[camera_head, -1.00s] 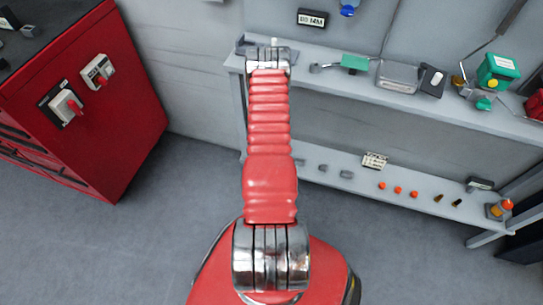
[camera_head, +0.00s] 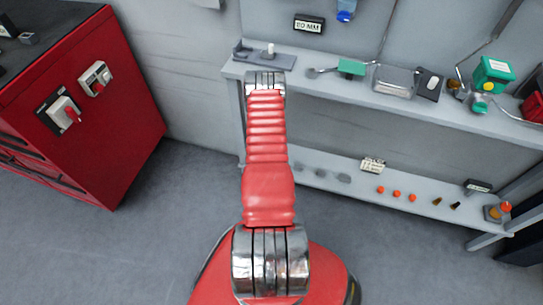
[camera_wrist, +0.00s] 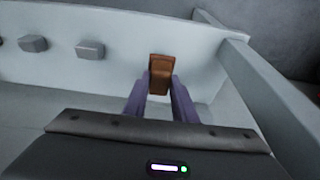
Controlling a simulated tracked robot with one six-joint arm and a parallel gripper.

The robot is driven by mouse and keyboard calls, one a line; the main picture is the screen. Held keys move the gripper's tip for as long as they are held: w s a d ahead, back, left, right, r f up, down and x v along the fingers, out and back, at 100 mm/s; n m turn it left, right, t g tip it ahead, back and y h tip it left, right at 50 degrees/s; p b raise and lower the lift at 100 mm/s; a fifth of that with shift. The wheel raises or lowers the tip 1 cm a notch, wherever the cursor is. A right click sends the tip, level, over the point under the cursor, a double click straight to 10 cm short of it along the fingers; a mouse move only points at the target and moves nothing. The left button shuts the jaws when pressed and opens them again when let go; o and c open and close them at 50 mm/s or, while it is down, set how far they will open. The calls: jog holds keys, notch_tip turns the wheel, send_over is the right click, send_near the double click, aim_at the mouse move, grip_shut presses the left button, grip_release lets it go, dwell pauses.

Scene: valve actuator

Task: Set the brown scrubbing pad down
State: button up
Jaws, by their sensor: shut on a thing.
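The brown scrubbing pad (camera_wrist: 160,72) shows in the wrist view as a small brown block at the fingertips. My gripper (camera_wrist: 160,82) is shut on it, one purple-grey finger on each side. Behind the pad is a pale grey shelf surface (camera_wrist: 120,62); I cannot tell whether the pad touches it. In the head view my red arm hides the gripper and the pad, which are beyond the arm at the left end of the shelf unit.
Grey blocks (camera_wrist: 89,49) sit on the shelf left of the pad. A shelf post (camera_wrist: 255,90) stands to the right in the wrist view. The upper shelf (camera_head: 440,112) carries tools and a green box (camera_head: 492,72). A red cabinet (camera_head: 110,125) stands at the left.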

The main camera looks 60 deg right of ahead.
jog(key=shift+f, duration=2.05)
jog(key=shift+f, duration=0.1)
jog(key=o, duration=1)
jog(key=v, duration=1.2)
